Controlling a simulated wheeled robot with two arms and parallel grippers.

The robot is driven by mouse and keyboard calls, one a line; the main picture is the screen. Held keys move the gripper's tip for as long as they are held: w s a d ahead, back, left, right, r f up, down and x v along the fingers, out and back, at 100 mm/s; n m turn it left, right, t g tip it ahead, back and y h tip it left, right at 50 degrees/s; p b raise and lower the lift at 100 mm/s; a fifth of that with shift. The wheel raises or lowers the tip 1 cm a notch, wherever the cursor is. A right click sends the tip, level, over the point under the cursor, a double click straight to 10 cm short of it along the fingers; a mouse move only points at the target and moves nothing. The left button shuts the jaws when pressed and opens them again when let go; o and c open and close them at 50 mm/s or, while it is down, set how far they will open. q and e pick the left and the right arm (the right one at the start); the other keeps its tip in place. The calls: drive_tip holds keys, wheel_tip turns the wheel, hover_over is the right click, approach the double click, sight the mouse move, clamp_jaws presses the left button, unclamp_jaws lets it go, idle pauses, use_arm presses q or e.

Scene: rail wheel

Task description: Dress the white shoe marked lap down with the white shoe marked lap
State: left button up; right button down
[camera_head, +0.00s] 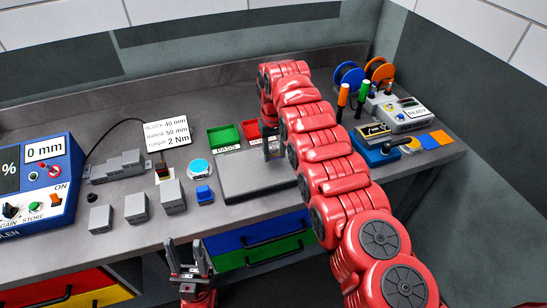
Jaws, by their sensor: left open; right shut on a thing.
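No white shoe with readable lap marking shows in the head view. My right gripper (269,136) is over the back right part of a flat grey plate (240,180), pointing down. It is shut on a small grey thing (271,151), mostly hidden by the gripper and arm. I cannot tell whether that thing touches the plate. My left gripper (189,262) is open and empty, low in front of the bench edge.
Grey blocks (136,207) stand near the front edge. A stepped grey block (118,166), a round blue-rimmed device (200,169), a green PASS tray (224,136) and a red tray (251,129) lie behind. A blue meter (40,183) stands left; tools and spools (378,70) fill the right.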

sight(274, 156)
drive_tip(key=shift+a+r, duration=0.25)
drive_tip(key=shift+r, duration=0.7)
wheel_tip(274, 156, up, 2)
drive_tip(key=shift+d+r, duration=0.1)
drive_tip(key=shift+d, duration=0.05)
drive_tip(key=shift+r, duration=0.7)
